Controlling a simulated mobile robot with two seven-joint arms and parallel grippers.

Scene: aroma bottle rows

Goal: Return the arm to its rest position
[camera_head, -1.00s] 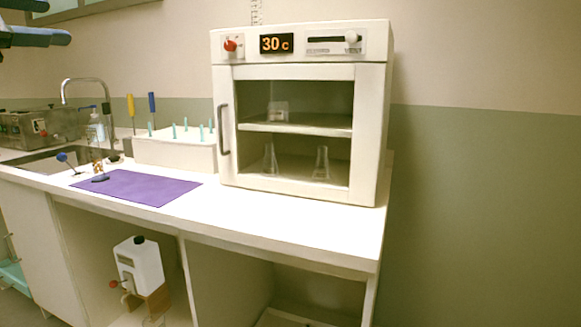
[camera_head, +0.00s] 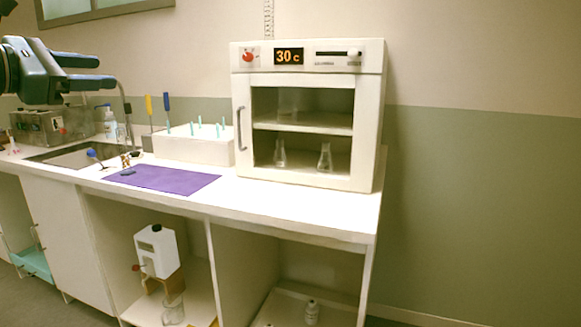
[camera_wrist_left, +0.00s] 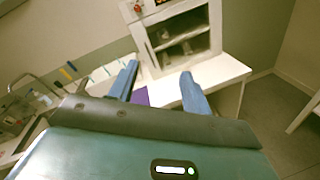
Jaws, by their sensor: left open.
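My left gripper (camera_head: 88,71) is at the upper left of the head view, raised in front of the wall and above the sink end of the counter. Its two blue fingers are apart with nothing between them. In the left wrist view the same open fingers (camera_wrist_left: 158,90) point toward the counter and the cabinet, touching nothing. My right gripper is not in view.
A white counter (camera_head: 300,212) carries a heating cabinet (camera_head: 369,130) reading 30 c, with flasks inside behind its closed door. A purple mat (camera_head: 160,180), a white rack (camera_head: 195,150) and a sink (camera_head: 75,153) lie to the left. A white canister (camera_head: 157,250) stands below.

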